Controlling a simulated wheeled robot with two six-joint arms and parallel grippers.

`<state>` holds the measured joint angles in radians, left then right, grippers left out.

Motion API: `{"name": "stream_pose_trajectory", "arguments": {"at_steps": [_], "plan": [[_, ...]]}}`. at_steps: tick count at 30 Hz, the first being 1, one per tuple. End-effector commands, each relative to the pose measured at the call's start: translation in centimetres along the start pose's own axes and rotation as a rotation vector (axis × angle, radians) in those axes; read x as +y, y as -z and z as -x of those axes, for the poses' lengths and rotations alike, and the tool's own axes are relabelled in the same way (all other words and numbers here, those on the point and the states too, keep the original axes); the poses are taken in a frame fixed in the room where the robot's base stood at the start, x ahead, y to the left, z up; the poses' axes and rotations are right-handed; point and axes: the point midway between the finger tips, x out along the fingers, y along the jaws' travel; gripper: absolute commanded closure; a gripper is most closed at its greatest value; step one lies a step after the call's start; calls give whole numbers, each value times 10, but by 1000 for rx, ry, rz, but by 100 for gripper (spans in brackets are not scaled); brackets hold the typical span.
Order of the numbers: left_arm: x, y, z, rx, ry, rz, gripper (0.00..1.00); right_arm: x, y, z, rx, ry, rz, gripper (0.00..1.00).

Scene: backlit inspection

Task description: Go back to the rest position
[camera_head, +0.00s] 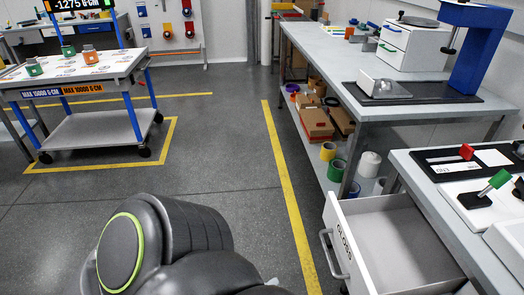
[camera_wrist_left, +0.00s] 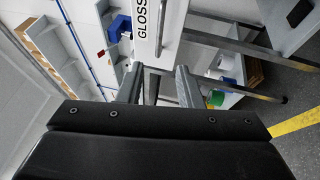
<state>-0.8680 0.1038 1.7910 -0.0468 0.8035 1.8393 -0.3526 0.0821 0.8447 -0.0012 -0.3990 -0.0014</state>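My left arm (camera_head: 165,245) fills the bottom of the head view, its hand mostly hidden behind its own links. In the left wrist view my left gripper (camera_wrist_left: 158,80) has its two fingers apart. A drawer front marked GLOSS (camera_wrist_left: 160,25) is beyond the fingertips. I cannot tell whether a thin bar between the fingers is the drawer's handle or whether they touch it. In the head view the white drawer (camera_head: 400,238) stands pulled out and looks empty, with its metal handle (camera_head: 326,255) on its front. My right gripper is not in view.
A bench (camera_head: 428,155) with switches is above the drawer. A long workbench (camera_head: 345,60) with a shelf of boxes and tape rolls runs behind. A wheeled cart (camera_head: 95,130) stands at the left. Grey floor (camera_head: 215,130) between them is clear, with yellow lines.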

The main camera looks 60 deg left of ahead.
Motion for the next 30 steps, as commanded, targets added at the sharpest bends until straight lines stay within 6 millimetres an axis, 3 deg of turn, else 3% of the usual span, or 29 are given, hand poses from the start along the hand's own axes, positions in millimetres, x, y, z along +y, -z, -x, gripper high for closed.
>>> {"name": "stream_pose_trajectory", "arguments": {"at_steps": [7, 25, 28, 30], "plan": [[0, 0, 20, 0, 0, 0, 67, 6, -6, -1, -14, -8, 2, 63], [0, 0, 20, 0, 1, -1, 67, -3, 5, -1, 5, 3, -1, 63], [-9, 2, 19, 8, 33, -34, 67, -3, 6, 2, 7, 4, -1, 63], [-25, 6, 19, 20, 93, -95, 67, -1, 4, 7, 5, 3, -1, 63]]}}
